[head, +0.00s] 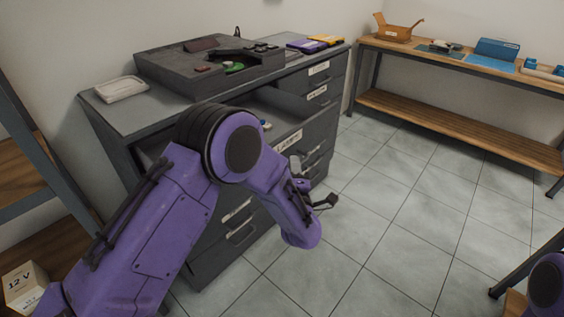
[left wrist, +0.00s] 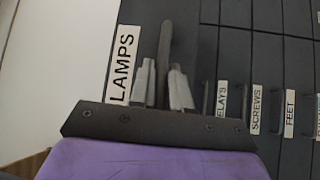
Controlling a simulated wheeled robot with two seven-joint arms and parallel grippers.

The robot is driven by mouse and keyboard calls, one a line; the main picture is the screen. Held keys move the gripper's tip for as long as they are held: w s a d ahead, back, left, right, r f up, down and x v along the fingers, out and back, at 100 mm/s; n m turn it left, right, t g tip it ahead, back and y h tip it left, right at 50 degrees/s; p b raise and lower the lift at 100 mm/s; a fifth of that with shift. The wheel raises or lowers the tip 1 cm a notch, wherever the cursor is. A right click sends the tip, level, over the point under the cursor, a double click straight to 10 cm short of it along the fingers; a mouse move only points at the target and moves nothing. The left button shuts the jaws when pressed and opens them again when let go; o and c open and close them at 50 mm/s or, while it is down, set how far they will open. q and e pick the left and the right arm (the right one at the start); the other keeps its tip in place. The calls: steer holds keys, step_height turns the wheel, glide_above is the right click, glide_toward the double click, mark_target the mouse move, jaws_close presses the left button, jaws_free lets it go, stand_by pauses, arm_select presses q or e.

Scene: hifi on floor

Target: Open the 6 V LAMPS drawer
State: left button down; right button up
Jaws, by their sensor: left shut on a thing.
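The LAMPS drawer stands pulled out of the grey cabinet in the head view, with its label (head: 287,141) on the front and small items (head: 265,124) inside. In the left wrist view its LAMPS label (left wrist: 122,65) is large and close; I cannot read a "6 V" on it. My left gripper (left wrist: 163,86) is shut on the dark drawer handle (left wrist: 166,45), one finger on each side. In the head view my left arm covers part of the drawer, and the gripper (head: 296,165) is partly hidden at its front. My right gripper is out of view.
The cabinet (head: 120,113) carries a grey open unit (head: 190,70), a pale tray (head: 121,89) and purple and yellow items. Other labelled drawers lie below. A wooden bench (head: 470,62) stands at the back right. The tiled floor (head: 400,200) in front is clear.

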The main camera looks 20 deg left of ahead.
arm_select(q)
steer(key=shift+s+d, duration=0.2)
steer(key=shift+d, duration=0.4)
steer(key=c, duration=1.2)
jaws_free()
steer(key=b+v, duration=0.1)
steer(key=v, duration=0.9)
steer(key=shift+s+b, duration=0.25)
steer(key=shift+b, duration=0.15)
